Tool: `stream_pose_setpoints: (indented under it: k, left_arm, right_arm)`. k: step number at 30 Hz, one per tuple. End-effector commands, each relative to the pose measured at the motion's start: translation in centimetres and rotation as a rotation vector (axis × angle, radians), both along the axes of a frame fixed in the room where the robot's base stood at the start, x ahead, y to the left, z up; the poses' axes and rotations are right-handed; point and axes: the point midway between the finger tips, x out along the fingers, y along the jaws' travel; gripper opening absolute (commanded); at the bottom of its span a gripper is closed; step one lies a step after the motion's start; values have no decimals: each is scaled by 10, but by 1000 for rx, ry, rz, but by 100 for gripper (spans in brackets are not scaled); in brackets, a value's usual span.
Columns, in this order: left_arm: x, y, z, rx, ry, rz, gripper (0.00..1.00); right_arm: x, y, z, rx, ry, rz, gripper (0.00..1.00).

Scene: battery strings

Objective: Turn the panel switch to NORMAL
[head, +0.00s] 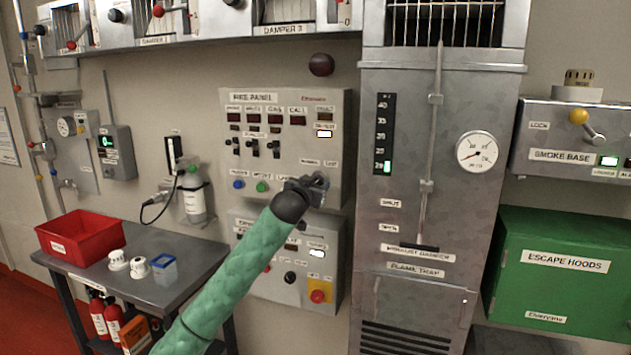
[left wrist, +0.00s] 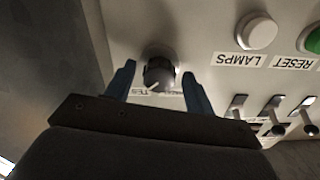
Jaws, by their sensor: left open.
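The fire panel (head: 285,115) is a pale box on the wall in the middle of the head view. Its labels NORMAL and TEST sit at the lower right, where my left gripper (head: 318,186) hides the switch. In the left wrist view the panel switch (left wrist: 159,72) is a dark round knob with a pale pointer line. The pointer aims toward the label that reads TES, partly covered. My left gripper also shows there (left wrist: 158,85), open, with one blue finger on each side of the knob. I cannot tell whether the fingers touch it. My right gripper is not in view.
In the left wrist view a white LAMPS button (left wrist: 257,32), a green RESET button (left wrist: 314,40) and several toggle switches (left wrist: 272,108) are beside the knob. A second panel (head: 275,275) hangs below. A table with a red bin (head: 80,232) stands left; a grey cabinet (head: 430,120) stands right.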

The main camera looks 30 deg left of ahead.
Motion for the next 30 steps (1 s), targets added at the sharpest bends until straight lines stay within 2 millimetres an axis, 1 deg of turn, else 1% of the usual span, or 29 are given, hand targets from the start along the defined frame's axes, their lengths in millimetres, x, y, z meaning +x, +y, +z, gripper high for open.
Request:
stream_pose_setpoints:
  k: [6, 14, 18, 21, 30]
  left_arm:
    - [7, 1, 0, 0, -1, -1, 54]
    - [8, 1, -1, 0, 0, -1, 54]
    - [8, 1, 0, 0, 0, -1, 26]
    - [8, 1, 0, 0, 0, -1, 10]
    - [8, 1, -1, -33, -8, 0, 10]
  right_arm:
    - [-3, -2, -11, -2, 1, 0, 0]
    - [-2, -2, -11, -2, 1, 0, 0]
    - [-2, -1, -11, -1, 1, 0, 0]
    - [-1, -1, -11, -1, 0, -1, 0]
    - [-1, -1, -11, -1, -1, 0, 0]
